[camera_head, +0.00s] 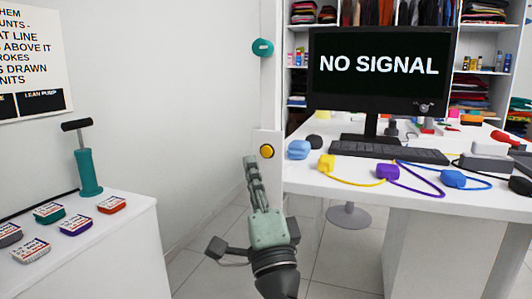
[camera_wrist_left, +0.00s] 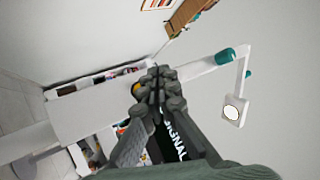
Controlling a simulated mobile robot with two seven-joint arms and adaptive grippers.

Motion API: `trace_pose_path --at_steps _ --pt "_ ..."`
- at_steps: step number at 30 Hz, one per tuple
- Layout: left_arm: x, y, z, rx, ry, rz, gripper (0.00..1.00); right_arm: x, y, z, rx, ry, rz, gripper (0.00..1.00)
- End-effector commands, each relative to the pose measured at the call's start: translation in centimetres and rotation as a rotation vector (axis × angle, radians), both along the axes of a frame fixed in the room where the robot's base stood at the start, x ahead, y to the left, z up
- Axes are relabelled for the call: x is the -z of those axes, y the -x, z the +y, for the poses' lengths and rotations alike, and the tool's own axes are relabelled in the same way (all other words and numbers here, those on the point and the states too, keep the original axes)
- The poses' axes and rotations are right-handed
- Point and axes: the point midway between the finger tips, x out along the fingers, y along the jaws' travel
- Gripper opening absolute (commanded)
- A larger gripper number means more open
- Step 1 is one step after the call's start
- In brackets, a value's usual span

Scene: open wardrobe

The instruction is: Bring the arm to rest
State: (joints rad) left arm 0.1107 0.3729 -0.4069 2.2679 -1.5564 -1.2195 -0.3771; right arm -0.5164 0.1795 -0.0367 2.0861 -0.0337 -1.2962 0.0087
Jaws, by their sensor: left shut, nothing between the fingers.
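My left gripper (camera_head: 251,164) is in the middle of the head view, fingers pointing up and away from me. Its fingers are together and empty. In the left wrist view the closed fingertips (camera_wrist_left: 157,76) meet in the middle of the picture with nothing between them. The gripper is in front of a white post (camera_head: 267,85) that carries a yellow round button (camera_head: 267,151) and a teal knob (camera_head: 263,47). The button lies just right of the fingertips in the head view; I cannot tell whether they touch. My right gripper does not show.
A white desk (camera_head: 408,182) on the right carries a monitor (camera_head: 381,70), a keyboard (camera_head: 388,149) and coloured blocks with cables. A low white cabinet (camera_head: 108,246) on the left holds several small boxes and a teal pump (camera_head: 88,172). Tiled floor (camera_head: 325,262) lies between them.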

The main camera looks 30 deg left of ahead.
Motion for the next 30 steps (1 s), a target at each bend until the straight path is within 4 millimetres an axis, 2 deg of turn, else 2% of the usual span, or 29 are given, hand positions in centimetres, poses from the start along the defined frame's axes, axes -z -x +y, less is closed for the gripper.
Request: trace_pose_path --at_steps 12,14,16,17,20,21,23,24,26,27,30 --pt "0.2 -0.1 0.1 0.002 0.006 0.005 0.00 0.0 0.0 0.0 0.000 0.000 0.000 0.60" --pt "1.0 -0.5 0.3 0.011 0.026 0.025 0.00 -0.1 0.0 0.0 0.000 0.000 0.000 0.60" --pt "3.2 -1.3 0.8 0.033 0.081 0.075 0.00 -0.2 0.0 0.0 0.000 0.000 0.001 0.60" --pt "4.5 -1.7 1.2 0.044 0.115 0.103 0.00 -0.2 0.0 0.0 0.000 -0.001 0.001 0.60" --pt "10.8 -3.0 2.3 0.090 0.274 0.228 0.00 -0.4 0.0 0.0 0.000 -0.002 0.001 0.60" --pt "13.8 -3.3 2.7 0.107 0.353 0.284 0.00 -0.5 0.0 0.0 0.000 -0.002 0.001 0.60" --pt "18.5 -3.2 3.1 0.126 0.475 0.362 0.00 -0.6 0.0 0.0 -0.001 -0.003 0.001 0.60" --pt "21.6 -2.9 3.3 0.134 0.560 0.412 0.00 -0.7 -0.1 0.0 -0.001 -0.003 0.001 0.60" --pt "26.1 -2.0 3.3 0.140 0.688 0.482 0.00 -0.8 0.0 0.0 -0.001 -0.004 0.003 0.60" --pt "29.1 -1.1 3.1 0.139 0.775 0.526 0.00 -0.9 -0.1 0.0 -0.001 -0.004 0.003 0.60" --pt "36.1 2.0 2.4 0.121 1.002 0.624 0.00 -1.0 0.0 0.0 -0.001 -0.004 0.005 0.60"
